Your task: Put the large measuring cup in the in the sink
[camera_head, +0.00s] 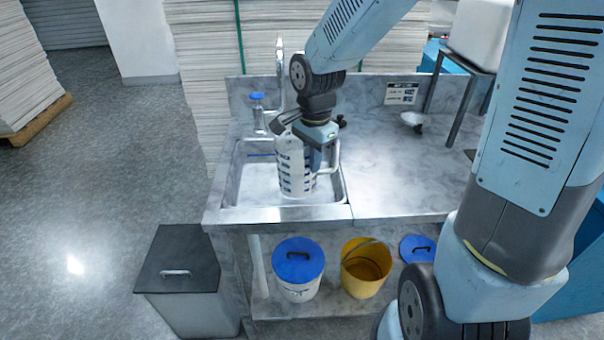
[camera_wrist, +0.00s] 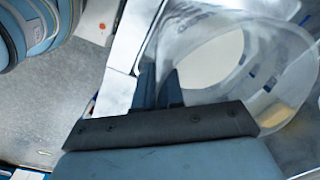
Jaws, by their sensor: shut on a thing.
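The large measuring cup (camera_head: 293,165) is a clear, whitish jug with dark blue markings and a handle on its right side. In the head view it stands roughly upright within the sink outline. I cannot tell whether its base touches the sink floor. My gripper (camera_head: 318,150) is shut on the cup at its upper right, by the handle. In the wrist view the cup (camera_wrist: 285,75) fills the upper right, with its round opening facing the camera, and the gripper (camera_wrist: 170,95) overlaps its near edge. The sink (camera_head: 250,195) is a pale basin at the left of the counter.
A faucet (camera_head: 280,75) and a blue-topped dispenser (camera_head: 258,112) stand behind the sink. The grey counter (camera_head: 395,165) to the right is mostly clear, with a small scoop-like item (camera_head: 412,119) at the back. A blue-lidded bucket (camera_head: 298,265) and a yellow bucket (camera_head: 365,268) stand below.

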